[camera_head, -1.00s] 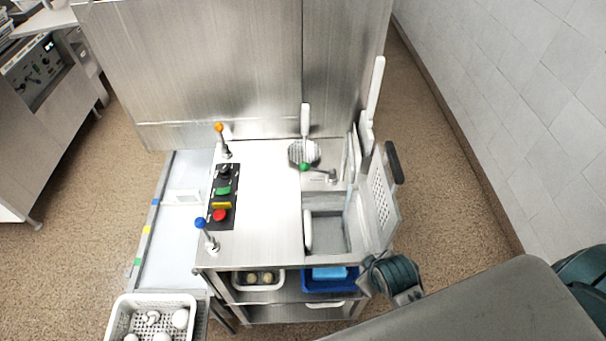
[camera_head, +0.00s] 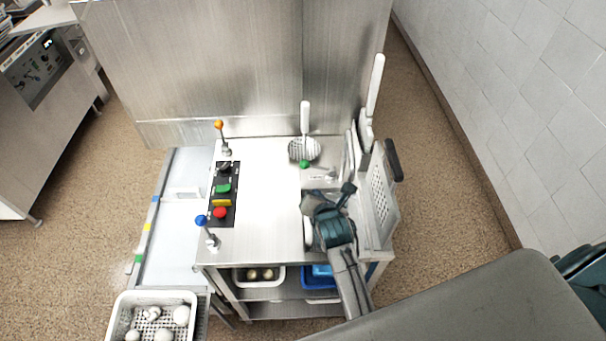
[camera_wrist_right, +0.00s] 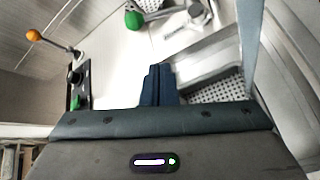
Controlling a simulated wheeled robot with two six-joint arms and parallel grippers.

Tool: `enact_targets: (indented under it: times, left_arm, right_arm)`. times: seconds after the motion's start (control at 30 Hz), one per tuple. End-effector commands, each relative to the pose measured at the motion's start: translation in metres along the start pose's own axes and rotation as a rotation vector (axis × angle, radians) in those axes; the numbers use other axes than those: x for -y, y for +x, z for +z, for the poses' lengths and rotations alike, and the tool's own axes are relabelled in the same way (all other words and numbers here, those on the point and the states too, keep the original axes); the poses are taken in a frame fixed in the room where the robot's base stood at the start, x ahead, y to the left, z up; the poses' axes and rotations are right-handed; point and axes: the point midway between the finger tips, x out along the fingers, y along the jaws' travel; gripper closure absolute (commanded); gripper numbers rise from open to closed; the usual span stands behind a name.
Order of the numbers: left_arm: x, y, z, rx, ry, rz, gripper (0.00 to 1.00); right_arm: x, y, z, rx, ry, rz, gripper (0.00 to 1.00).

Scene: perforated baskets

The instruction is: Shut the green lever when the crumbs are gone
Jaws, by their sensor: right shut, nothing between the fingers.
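The green lever (camera_head: 304,164) has a green ball knob and lies low at the back of the steel counter, its metal pivot to the right of the knob. The knob also shows at the top of the right wrist view (camera_wrist_right: 133,20). My right gripper (camera_head: 328,197) is over the sink basin, in front of the lever and apart from it. In the right wrist view its fingers (camera_wrist_right: 158,86) are together and empty. A perforated surface (camera_wrist_right: 218,90) shows beside them. My arm hides most of the basin, and I cannot make out crumbs. My left gripper is out of view.
A blue-knobbed lever (camera_head: 201,220) and an orange-knobbed lever (camera_head: 218,125) stand on the left, beside a black button panel (camera_head: 223,195). A round skimmer (camera_head: 304,150) is behind the green lever. A perforated basket (camera_head: 382,205) stands upright at the right. The counter's middle is clear.

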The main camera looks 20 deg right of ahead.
Motion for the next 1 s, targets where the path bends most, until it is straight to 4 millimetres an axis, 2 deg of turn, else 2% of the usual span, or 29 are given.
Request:
enact_targets:
  times: [0.1,0.23,0.37,0.8,1.0]
  left_arm:
    - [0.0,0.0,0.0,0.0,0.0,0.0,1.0]
    - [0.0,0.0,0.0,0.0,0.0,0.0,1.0]
    - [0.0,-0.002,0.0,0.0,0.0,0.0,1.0]
    - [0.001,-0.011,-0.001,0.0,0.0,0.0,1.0]
    - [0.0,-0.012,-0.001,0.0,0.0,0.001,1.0]
  right_arm:
    - [-0.017,0.01,0.002,0.036,-0.159,0.029,1.0]
    - [-0.025,0.015,0.003,0.056,-0.249,0.041,1.0]
    - [-0.027,0.024,0.004,0.06,-0.268,0.043,1.0]
    - [-0.029,0.093,0.009,0.058,-0.267,0.043,1.0]
    - [-0.031,0.111,0.009,0.059,-0.264,0.044,1.0]
